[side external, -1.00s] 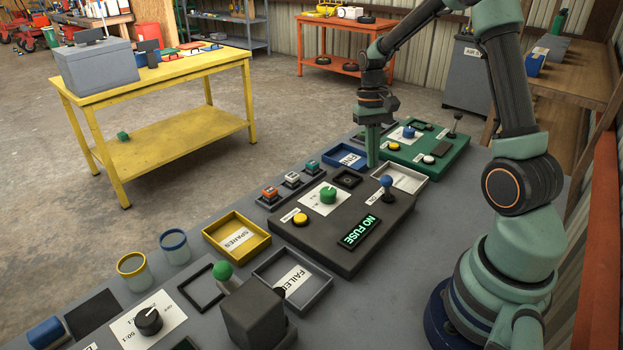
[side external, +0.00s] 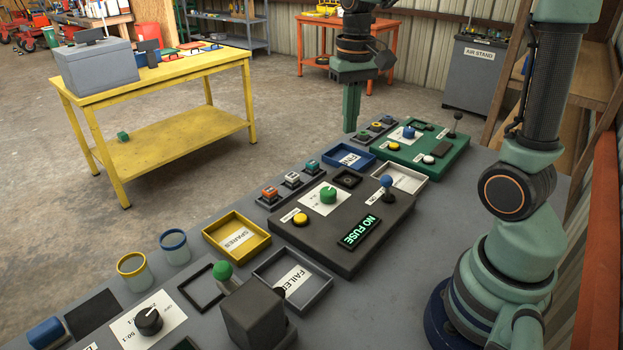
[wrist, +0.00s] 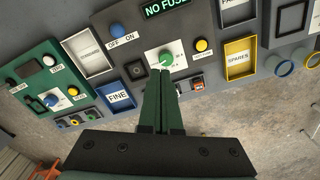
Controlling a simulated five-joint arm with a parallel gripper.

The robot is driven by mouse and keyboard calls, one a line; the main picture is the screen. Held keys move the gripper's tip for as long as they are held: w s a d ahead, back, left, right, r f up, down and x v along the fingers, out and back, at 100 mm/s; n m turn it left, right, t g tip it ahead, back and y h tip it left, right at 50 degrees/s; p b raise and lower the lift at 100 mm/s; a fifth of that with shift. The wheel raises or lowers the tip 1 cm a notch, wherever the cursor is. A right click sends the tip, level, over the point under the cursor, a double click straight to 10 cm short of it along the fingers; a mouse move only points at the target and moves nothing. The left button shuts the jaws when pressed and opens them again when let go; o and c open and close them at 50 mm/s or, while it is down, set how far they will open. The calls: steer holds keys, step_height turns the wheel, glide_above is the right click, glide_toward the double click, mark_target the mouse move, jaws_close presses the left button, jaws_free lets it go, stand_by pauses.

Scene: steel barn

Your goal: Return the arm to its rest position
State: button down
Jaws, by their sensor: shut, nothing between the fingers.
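My gripper (side external: 351,108) hangs pointing down in the side external view, raised above the far edge of the bench, and touches nothing there. In the wrist view its two green fingers (wrist: 163,115) lie side by side, shut with nothing between them. My arm stands at the right of the side external view, its upper part cut off by the top of the picture. The rest position itself is not marked in either view.
Below are a dark panel (side external: 345,245) reading "NO FUSE", a green panel (side external: 440,160), a blue tray (side external: 348,159), a yellow SPARES tray (side external: 237,237) and a grey FAILED tray (side external: 292,281). A yellow table (side external: 160,75) stands beyond. The air above the bench is clear.

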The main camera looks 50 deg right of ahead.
steer(key=s+a+r+n+t, duration=0.2)
steer(key=s+a+n+t, duration=0.3)
steer(key=a, duration=0.3)
steer(key=shift+s+a+t, duration=0.3)
steer(key=shift+s+a, duration=0.1)
steer(key=shift+s, duration=0.3)
stand_by(0.3)
